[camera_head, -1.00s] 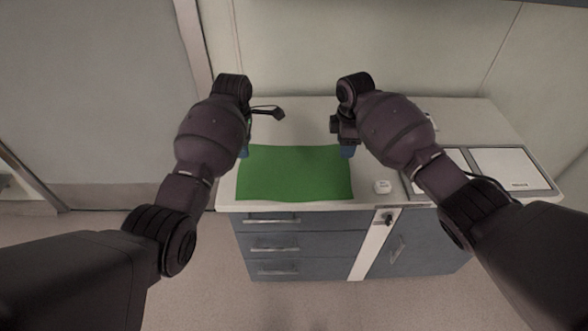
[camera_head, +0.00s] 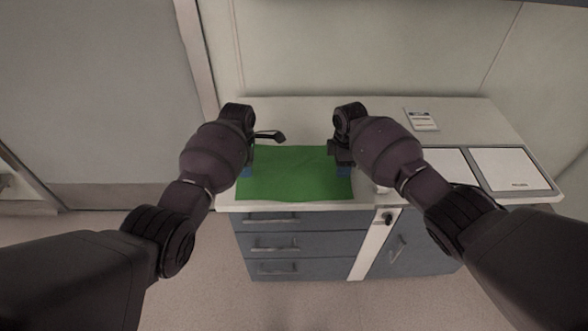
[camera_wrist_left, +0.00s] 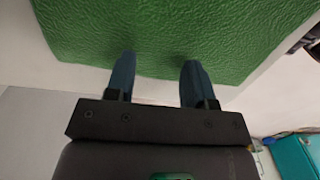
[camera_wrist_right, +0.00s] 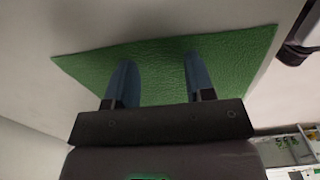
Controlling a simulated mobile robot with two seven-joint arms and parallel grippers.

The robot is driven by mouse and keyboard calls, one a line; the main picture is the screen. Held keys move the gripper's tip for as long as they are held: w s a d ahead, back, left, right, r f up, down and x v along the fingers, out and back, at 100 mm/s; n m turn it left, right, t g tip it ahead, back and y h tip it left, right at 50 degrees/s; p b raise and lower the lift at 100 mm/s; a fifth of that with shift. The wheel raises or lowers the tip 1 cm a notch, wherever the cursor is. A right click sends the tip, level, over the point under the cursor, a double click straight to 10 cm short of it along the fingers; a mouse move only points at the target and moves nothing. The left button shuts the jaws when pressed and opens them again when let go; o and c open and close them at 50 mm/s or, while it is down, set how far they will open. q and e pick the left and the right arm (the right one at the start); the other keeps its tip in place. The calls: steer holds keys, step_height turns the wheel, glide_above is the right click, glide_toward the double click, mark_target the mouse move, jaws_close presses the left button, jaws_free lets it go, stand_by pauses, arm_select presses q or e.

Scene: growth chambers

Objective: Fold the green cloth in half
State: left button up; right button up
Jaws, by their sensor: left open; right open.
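The green cloth (camera_head: 295,177) lies on the front part of the white counter, its front edge near the counter's front edge. It looks like a flat rectangle with slight waves. My left gripper (camera_head: 246,171) is at its left side; in the left wrist view the open blue fingers (camera_wrist_left: 154,75) reach over the cloth's edge with nothing visible between them but cloth. My right gripper (camera_head: 345,171) is at the cloth's right side; in the right wrist view its open fingers (camera_wrist_right: 158,78) lie over the cloth. Whether the fingertips touch the cloth cannot be told.
The white counter (camera_head: 290,108) is clear behind the cloth. A tray with white panels (camera_head: 508,168) lies to the right. A small labelled card (camera_head: 421,119) lies at the back right. Drawers (camera_head: 290,245) are below, and a wall stands behind.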

arm_select(q)
steer(key=shift+f, duration=0.2)
arm_select(e)
steer(key=shift+f, duration=0.2)
arm_select(q)
jaws_close()
arm_select(e)
jaws_close()
arm_select(q)
steer(key=shift+r, duration=0.15)
arm_select(e)
steer(key=shift+r, duration=0.15)
